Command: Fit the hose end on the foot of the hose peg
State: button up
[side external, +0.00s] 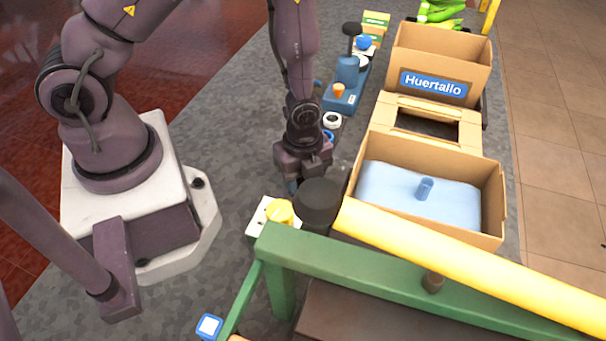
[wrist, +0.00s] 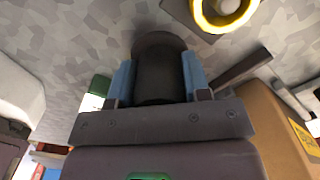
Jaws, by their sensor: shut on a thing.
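My gripper (wrist: 158,78) is shut on a dark cylindrical piece (wrist: 158,60), which sits between its two blue fingers and has a wider brownish rim at its far end. This may be the hose end; I cannot tell for sure. In the side view my gripper (side external: 291,184) points down beside a thick dark round piece (side external: 318,205), which partly hides the fingers. A short light-blue peg (side external: 425,188) stands upright on a pale blue bed in a cardboard box. I cannot tell whether it is the hose peg. No fit on a peg's foot is visible.
A yellow round part (side external: 280,211) on a pale plate is close to my gripper. The open cardboard box (side external: 490,205) stands to the right. A green frame (side external: 350,268) and a yellow bar (side external: 450,258) cross the foreground. A blue base (side external: 345,97) with coloured parts lies behind.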

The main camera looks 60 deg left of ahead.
jog(key=o, duration=1.5)
jog(key=shift+r, duration=0.35)
jog(key=shift+r, duration=1.1)
jog(key=shift+r, duration=0.2)
jog(key=shift+r, duration=2.9)
